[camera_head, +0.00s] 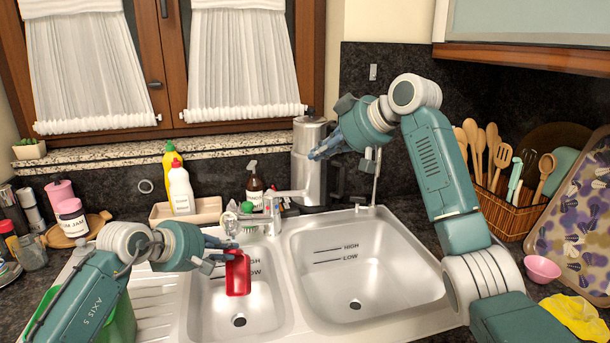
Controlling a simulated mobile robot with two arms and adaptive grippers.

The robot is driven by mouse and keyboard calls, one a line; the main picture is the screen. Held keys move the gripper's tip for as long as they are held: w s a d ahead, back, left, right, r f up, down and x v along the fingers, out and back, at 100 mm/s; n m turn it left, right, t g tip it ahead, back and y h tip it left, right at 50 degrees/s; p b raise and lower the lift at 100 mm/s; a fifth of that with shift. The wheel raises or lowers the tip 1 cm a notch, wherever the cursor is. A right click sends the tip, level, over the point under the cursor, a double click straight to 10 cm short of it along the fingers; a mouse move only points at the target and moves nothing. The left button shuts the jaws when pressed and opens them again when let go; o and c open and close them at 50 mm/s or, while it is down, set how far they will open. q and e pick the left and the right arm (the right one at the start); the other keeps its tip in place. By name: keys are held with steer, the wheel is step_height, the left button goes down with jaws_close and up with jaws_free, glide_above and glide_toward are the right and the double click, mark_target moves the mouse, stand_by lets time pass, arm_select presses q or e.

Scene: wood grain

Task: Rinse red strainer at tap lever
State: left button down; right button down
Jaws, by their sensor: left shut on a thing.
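The red strainer (238,279) hangs over the left basin of the sink (365,257). My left gripper (225,252) is shut on its upper end. My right gripper (318,153) is raised in front of the steel canister (308,165), above and behind the right basin. Its fingers point left, and I cannot tell whether they are open.
A yellow bottle, a white bottle (181,190) and a brown spray bottle (254,187) stand behind the sink. A utensil basket (510,212), a pink bowl (542,269) and a yellow cloth (577,318) are at the right. The right basin is empty.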

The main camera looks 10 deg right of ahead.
glide_above(293, 192)
steer(key=f, duration=0.6)
steer(key=shift+s+d, duration=0.25)
steer(key=shift+s, duration=0.15)
steer(key=shift+s+d+f, duration=0.2)
steer(key=shift+s+f, duration=0.05)
steer(key=shift+f, duration=0.3)
steer(key=shift+s+d+f, duration=0.15)
steer(key=shift+s+f, duration=0.1)
steer(key=shift+f, duration=0.25)
arm_select(q)
steer(key=shift+d, duration=0.1)
arm_select(e)
steer(key=shift+s+d+f, duration=0.2)
steer(key=shift+d+f, duration=0.05)
steer(key=shift+f, duration=0.4)
steer(key=shift+a, duration=0.1)
steer(key=shift+s+d+f, duration=0.15)
steer(key=shift+s+f, duration=0.05)
steer(key=shift+f, duration=0.2)
steer(key=shift+s+d+f, duration=0.1)
steer(key=shift+s+f, duration=0.1)
steer(key=shift+f, duration=0.2)
steer(key=shift+r, duration=0.2)
